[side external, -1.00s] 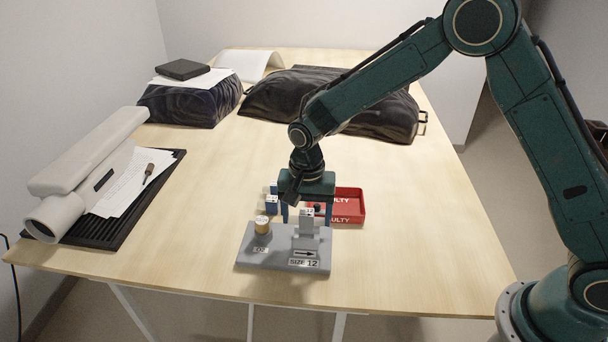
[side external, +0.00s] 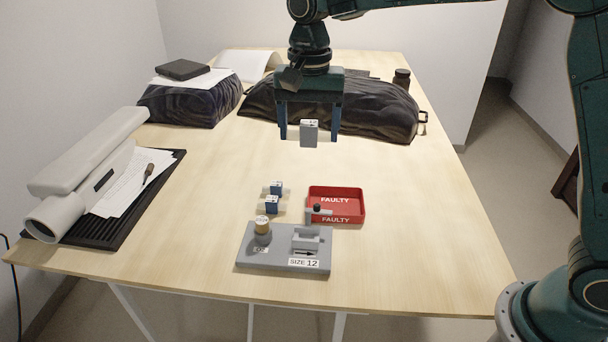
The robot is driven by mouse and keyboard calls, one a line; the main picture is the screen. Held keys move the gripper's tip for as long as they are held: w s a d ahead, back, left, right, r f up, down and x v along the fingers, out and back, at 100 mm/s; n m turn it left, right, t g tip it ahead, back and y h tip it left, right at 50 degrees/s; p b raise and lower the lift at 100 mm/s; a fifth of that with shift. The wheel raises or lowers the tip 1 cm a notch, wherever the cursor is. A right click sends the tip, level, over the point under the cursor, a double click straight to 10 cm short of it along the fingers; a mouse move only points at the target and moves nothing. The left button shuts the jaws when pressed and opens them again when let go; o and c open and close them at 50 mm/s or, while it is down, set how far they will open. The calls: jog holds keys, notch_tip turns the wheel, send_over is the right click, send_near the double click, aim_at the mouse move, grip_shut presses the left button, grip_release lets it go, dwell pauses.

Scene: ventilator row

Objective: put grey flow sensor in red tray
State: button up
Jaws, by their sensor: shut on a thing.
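My gripper (side external: 309,134) is high above the table, with its two blue fingers on either side of a grey flow sensor (side external: 309,138). The sensor is a small grey block with pale ends and a white label on top, held clear of everything. The red tray (side external: 361,212) lies below on the table, marked FAULTY on its floor and front wall. A grey lever with a black knob (side external: 317,208) overlaps the tray's left side in the picture; I cannot tell whether it is inside. The grey fixture (side external: 283,262) has an empty cradle (side external: 306,240) by its SIZE 12 label.
Two blue sensors (side external: 272,205) with pale ends lie left of the tray. A black bag (side external: 370,108) and a dark jar (side external: 402,78) are at the back. The table right of the tray is clear.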

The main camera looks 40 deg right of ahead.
jog(key=w+d, duration=0.4)
jog(key=d, duration=0.9)
send_over(335, 211)
notch_tip(335, 211, down, 21)
jog(key=shift+f, duration=0.1)
jog(key=shift+f, duration=2.05)
jog(key=shift+f, duration=0.6)
jog(key=o, duration=0.9)
jog(key=shift+o, duration=0.3)
jog(key=shift+r, duration=0.15)
